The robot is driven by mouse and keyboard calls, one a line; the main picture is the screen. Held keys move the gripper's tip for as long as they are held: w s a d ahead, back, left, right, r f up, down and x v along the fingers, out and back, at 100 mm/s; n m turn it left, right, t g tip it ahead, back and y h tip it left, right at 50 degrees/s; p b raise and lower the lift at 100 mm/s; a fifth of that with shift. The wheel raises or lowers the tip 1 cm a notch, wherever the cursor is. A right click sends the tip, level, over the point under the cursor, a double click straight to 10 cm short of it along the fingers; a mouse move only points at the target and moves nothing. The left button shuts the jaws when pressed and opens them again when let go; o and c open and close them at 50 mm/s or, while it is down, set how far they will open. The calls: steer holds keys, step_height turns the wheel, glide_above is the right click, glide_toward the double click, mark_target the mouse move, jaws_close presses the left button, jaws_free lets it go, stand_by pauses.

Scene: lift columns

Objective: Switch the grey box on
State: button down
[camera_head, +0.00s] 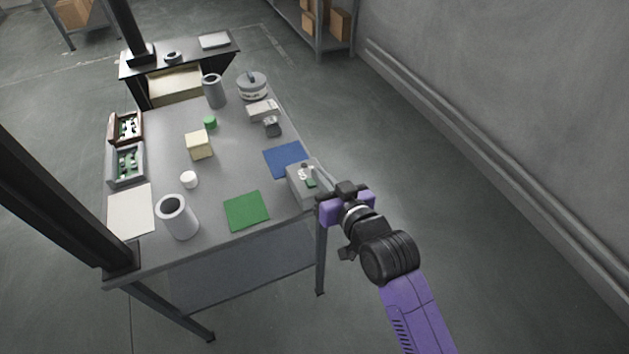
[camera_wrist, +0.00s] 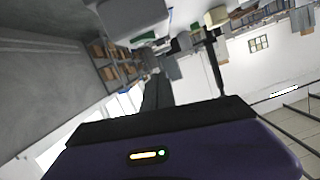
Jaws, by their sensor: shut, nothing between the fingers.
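The grey box (camera_head: 296,190) stands at the right front edge of the table in the head view. On its top are a small light-coloured part (camera_head: 303,174) and a small green part (camera_head: 311,184); which way any switch is set is too small to tell. My gripper (camera_head: 320,174) comes in from the right, with its shut, empty fingers at the box's upper right side. I cannot tell whether they touch it. In the wrist view my shut fingers (camera_wrist: 157,88) reach up toward a pale grey surface (camera_wrist: 130,15), perhaps the box.
The table (camera_head: 240,172) also holds a blue mat (camera_head: 285,159), a green mat (camera_head: 246,211), a grey cylinder (camera_head: 178,218), a cream cube (camera_head: 199,146) and small devices at the back. Black columns rise at its left. Open floor lies right of the table, up to the wall.

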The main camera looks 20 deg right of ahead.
mark_target(314, 192)
steer(key=shift+x, duration=1)
steer(key=shift+w+a+f, duration=0.1)
steer(key=shift+f, duration=0.45)
steer(key=shift+w+a+f, duration=0.1)
steer(key=shift+f, duration=0.45)
steer(key=shift+a+f, duration=0.15)
steer(key=shift+f, duration=0.75)
steer(key=shift+f, duration=0.1)
